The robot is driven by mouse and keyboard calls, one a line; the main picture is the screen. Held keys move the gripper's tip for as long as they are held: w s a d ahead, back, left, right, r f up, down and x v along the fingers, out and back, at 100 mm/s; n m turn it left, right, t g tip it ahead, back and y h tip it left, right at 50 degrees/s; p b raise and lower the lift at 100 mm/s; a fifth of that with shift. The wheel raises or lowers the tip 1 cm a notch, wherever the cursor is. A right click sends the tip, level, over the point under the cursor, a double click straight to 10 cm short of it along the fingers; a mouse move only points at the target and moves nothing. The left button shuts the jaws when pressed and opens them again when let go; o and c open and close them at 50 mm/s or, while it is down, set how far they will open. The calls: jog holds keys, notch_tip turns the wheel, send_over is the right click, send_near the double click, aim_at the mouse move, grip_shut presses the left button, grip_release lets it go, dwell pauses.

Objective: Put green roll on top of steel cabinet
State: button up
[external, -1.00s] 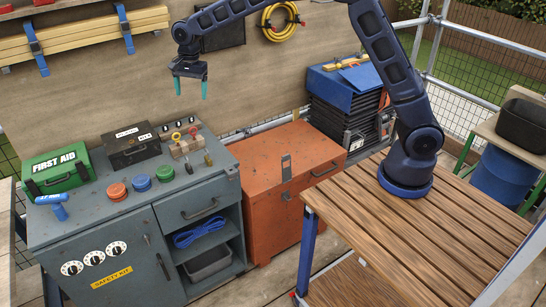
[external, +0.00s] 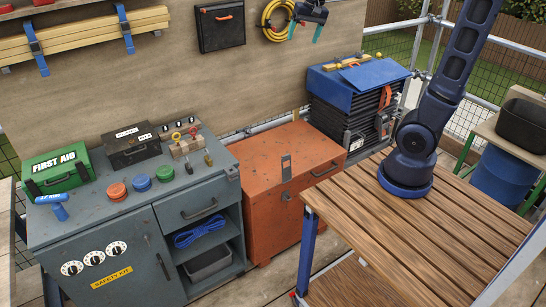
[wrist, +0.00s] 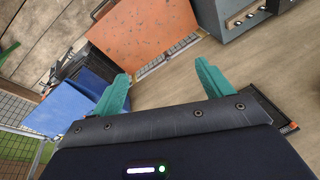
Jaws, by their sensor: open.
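The green roll (external: 165,173) is a small round disc lying on top of the grey steel cabinet (external: 128,232), in a row with a blue roll (external: 141,183) and a red roll (external: 117,191). My gripper (external: 305,32) is open and empty, at the top edge of the external view, high and to the right of the cabinet. A grey box-like body with knobs shows at the top right of the wrist view; no roll is visible there.
An orange chest (external: 262,170) stands beside the cabinet. A black stack under a blue cover (external: 345,84) and a wooden table (external: 405,235) are further right.

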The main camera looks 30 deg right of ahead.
jog(key=s+d+f+n+t, duration=0.1)
jog(key=s+d+f+n, duration=0.1)
jog(key=s+d, duration=0.5)
jog(key=s+d+f+n+t+h, duration=0.1)
jog(key=s+d+f+n, duration=0.1)
jog(key=s+d, duration=0.6)
jog(key=s+f, duration=0.1)
jog(key=s, duration=0.4)
jog(key=shift+s+f, duration=0.2)
jog(key=shift+s, duration=0.1)
